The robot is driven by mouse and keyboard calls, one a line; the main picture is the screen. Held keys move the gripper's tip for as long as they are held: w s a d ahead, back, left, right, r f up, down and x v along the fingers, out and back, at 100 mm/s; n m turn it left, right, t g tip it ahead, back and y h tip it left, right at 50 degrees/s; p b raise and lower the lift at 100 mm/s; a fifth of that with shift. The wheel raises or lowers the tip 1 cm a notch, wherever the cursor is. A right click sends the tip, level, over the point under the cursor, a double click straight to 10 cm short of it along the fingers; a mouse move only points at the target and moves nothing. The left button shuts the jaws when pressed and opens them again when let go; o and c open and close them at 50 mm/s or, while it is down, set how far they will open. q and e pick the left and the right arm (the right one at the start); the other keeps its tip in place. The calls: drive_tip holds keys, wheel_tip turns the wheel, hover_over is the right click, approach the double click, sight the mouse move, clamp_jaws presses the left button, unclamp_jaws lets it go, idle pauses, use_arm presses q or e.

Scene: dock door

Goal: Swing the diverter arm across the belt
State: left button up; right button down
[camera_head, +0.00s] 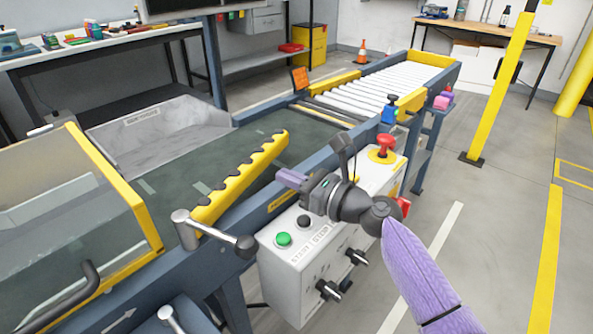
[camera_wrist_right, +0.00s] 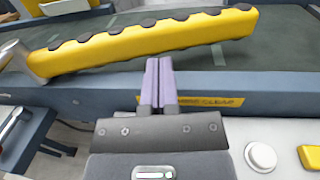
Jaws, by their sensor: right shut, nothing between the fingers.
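The yellow diverter arm (camera_head: 238,180) has dark rollers along one edge. It reaches at a slant from its grey pivot post at the near rail out over part of the dark belt (camera_head: 170,172). A lever with a dark ball knob (camera_head: 245,247) sticks out from the pivot towards the control box. My right gripper (camera_head: 291,180) is shut and empty, its purple fingers above the near rail, right of the diverter arm. In the right wrist view the shut fingers (camera_wrist_right: 160,64) point at the side of the diverter arm (camera_wrist_right: 150,40), seemingly just short of it. My left gripper is not in view.
A white control box (camera_head: 290,253) with a green button (camera_head: 284,239) and a red stop button (camera_head: 385,146) hangs below my right gripper. A yellow-framed clear guard (camera_head: 140,210) covers the belt at left. A grey chute (camera_head: 165,130) lies beyond the belt; rollers (camera_head: 385,85) continue behind.

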drive_tip(key=shift+s+d+r+p, duration=0.15)
drive_tip(key=shift+s+d, duration=0.15)
drive_tip(key=shift+d, duration=0.3)
drive_tip(key=shift+s+d+p, duration=0.15)
drive_tip(key=shift+s+d, duration=0.15)
drive_tip(key=shift+d, duration=0.3)
drive_tip(key=v, duration=0.2)
drive_tip(key=p+v, duration=0.1)
drive_tip(key=v, duration=0.1)
drive_tip(key=p+v, duration=0.1)
drive_tip(key=v, duration=0.1)
drive_tip(key=shift+d, duration=0.55)
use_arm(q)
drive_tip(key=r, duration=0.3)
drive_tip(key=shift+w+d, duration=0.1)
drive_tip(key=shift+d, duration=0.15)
use_arm(e)
drive_tip(key=shift+s+d, duration=0.1)
drive_tip(key=shift+d, duration=0.15)
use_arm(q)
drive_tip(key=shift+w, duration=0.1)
